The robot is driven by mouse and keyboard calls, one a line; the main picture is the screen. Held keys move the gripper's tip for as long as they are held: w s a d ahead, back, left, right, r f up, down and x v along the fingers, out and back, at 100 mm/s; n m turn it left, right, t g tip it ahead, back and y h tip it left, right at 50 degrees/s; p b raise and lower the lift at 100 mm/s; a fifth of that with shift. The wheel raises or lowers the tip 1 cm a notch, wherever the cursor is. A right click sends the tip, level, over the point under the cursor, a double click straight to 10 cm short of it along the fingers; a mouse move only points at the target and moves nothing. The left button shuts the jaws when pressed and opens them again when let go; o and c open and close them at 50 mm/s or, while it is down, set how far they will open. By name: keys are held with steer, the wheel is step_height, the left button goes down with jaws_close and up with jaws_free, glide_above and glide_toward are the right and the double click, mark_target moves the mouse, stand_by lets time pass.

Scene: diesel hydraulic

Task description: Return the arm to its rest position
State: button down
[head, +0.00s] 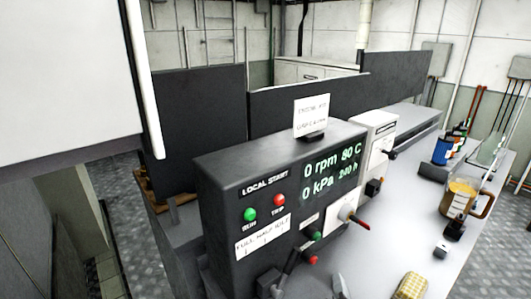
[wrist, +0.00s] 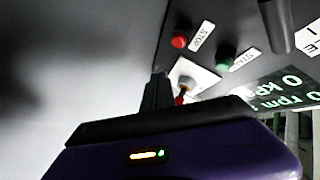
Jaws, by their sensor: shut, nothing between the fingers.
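My gripper (wrist: 158,92) shows in the wrist view, with a purple body and dark fingers that are shut and empty. It is in front of the dark control panel (wrist: 140,30); the fingers overlap the picture of a white plate (wrist: 203,76) with a red-tipped lever, and I cannot tell whether they touch. A red STOP button (wrist: 180,39) and a green START button (wrist: 226,56) are above and to the right. In the head view the panel (head: 217,180) stands upright, its display (head: 332,172) reading 0 rpm and 0 kPa. I cannot make out my gripper there.
A large pale box-like surface (head: 65,75) fills the upper left. Patterned floor (head: 125,185) shows at left.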

steer(key=r+n, duration=0.1)
steer(key=a+r+n+t, duration=0.1)
steer(key=r, duration=0.1)
steer(key=shift+s+a+r+n+y, duration=0.15)
steer(key=shift+a+r+n+y, duration=0.1)
steer(key=shift+n+y, duration=0.15)
steer(key=s+n, duration=0.1)
steer(key=s, duration=0.1)
steer(key=s+n+t+y, duration=0.1)
steer(key=s, duration=0.1)
steer(key=s+a+r+n, duration=0.1)
steer(key=s+n, duration=0.1)
steer(key=shift+s+r+y, duration=0.1)
steer(key=shift+s+y, duration=0.2)
steer(key=shift+s, duration=0.05)
steer(key=s+d+n+g, duration=0.1)
steer(key=s+n, duration=0.1)
steer(key=s, duration=1.5)
steer(key=s+d+r+n+g, duration=0.1)
steer(key=s+n, duration=0.2)
steer(key=s, duration=1.4)
steer(key=shift+s+d+r+g, duration=0.2)
steer(key=shift+s+r+g, duration=0.05)
steer(key=shift+r+g, duration=0.05)
